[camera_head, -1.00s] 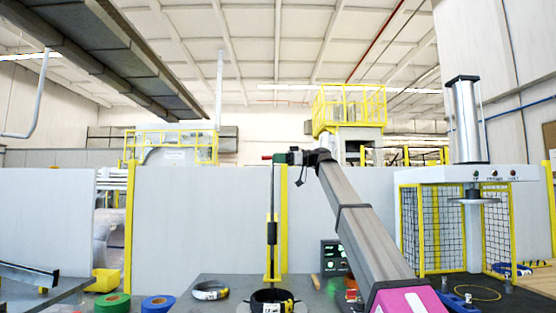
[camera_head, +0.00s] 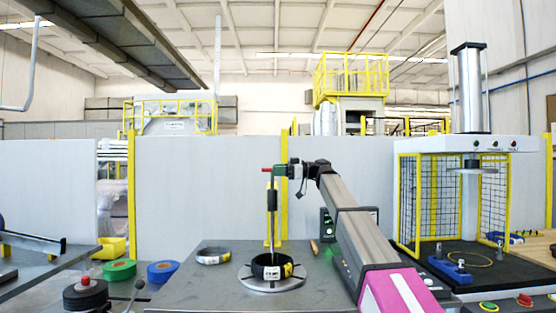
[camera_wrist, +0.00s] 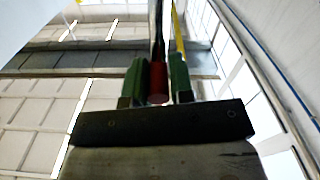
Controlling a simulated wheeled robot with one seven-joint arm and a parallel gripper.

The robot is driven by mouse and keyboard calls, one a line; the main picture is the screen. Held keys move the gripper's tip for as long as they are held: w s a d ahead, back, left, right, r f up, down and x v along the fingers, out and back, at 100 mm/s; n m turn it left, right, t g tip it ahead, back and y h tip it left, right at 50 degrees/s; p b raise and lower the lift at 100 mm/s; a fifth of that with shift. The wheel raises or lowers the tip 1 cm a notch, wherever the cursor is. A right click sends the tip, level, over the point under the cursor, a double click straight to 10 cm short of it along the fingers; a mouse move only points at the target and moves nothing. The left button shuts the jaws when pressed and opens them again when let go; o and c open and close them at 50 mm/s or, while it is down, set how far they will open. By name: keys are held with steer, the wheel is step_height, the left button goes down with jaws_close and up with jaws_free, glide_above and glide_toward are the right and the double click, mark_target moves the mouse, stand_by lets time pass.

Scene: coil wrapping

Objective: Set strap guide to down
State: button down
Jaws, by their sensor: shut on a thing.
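The strap guide (camera_head: 272,225) is an upright thin rod with a dark sleeve, standing over the black coil (camera_head: 258,268) on a round pale plate (camera_head: 250,283). A red handle (camera_head: 267,170) sticks out to the left at its top; it also shows in the wrist view (camera_wrist: 158,83), end-on. My gripper (camera_head: 281,170) has its green fingers on both sides of this handle, and the wrist view shows it shut on it (camera_wrist: 158,90). The rod's lower end meets the coil area; whether it touches the coil I cannot tell.
A dark ring (camera_head: 213,256) lies on the table left of the plate. A green roll (camera_head: 119,269), a blue roll (camera_head: 162,271) and a black spool (camera_head: 86,295) are further left. A small screen unit (camera_head: 327,226) and a caged press (camera_head: 470,170) are to the right.

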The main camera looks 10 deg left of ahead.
steer(key=shift+w+f, duration=0.15)
steer(key=shift+f, duration=0.2)
steer(key=c, duration=1.1)
jaws_free()
steer(key=shift+o, duration=0.2)
steer(key=shift+d, duration=0.1)
steer(key=v, duration=1)
steer(key=shift+d, duration=0.3)
